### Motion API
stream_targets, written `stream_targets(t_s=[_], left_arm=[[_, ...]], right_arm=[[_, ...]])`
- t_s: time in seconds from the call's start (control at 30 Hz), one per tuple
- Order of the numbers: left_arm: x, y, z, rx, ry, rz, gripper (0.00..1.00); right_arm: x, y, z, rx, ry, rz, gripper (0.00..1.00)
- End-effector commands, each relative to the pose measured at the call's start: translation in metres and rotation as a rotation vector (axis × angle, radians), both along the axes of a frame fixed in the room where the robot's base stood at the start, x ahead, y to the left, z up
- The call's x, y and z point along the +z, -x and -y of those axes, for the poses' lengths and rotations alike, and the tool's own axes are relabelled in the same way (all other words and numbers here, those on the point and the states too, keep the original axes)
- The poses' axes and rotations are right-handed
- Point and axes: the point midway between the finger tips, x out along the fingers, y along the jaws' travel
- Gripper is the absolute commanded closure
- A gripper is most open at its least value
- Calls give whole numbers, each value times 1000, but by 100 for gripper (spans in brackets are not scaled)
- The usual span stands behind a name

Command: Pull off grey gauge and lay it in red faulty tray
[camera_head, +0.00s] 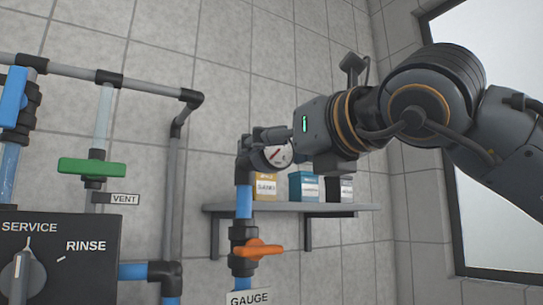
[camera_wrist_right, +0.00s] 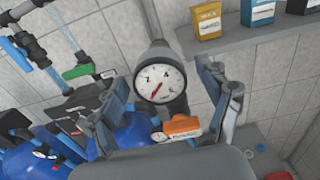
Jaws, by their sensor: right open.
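The grey gauge (camera_head: 279,155) has a round white dial with a red needle. It sits at the top of the pipe above the orange valve handle, and its dial also shows in the right wrist view (camera_wrist_right: 160,84). My right gripper (camera_head: 268,136) reaches it from the right in the head view. In the wrist view its two open fingers stand on either side of the gauge, with gaps visible. The red faulty tray is not clearly in view; a red patch (camera_wrist_right: 279,176) at the lower right of the wrist view is too cut off to identify. My left gripper is not in view.
The orange valve handle (camera_head: 257,250) is below the gauge, above the GAUGE label (camera_head: 249,298). A wall shelf (camera_head: 308,207) with several small boxes is behind my right gripper. Pipes, a green valve handle (camera_head: 92,167) and the SERVICE/RINSE panel (camera_head: 62,255) are on the left.

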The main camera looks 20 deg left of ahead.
Motion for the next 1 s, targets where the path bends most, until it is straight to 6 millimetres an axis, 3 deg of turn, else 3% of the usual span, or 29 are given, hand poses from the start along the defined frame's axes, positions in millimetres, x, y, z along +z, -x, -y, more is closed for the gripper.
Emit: stream_targets(t_s=[0.27, 0.37, 0.6, 0.67, 1.0], left_arm=[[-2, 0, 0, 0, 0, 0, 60], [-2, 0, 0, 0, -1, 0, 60], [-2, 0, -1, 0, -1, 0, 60], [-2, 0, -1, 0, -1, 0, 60], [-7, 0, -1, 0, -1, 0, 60]], right_arm=[[0, 0, 0, 0, 1, 1, 22], [0, 0, 0, 0, 1, 1, 39], [0, 0, 0, 0, 0, 0, 87], [0, 0, 0, 0, 0, 0, 96], [-1, 4, 6, -1, -1, 2, 97]])
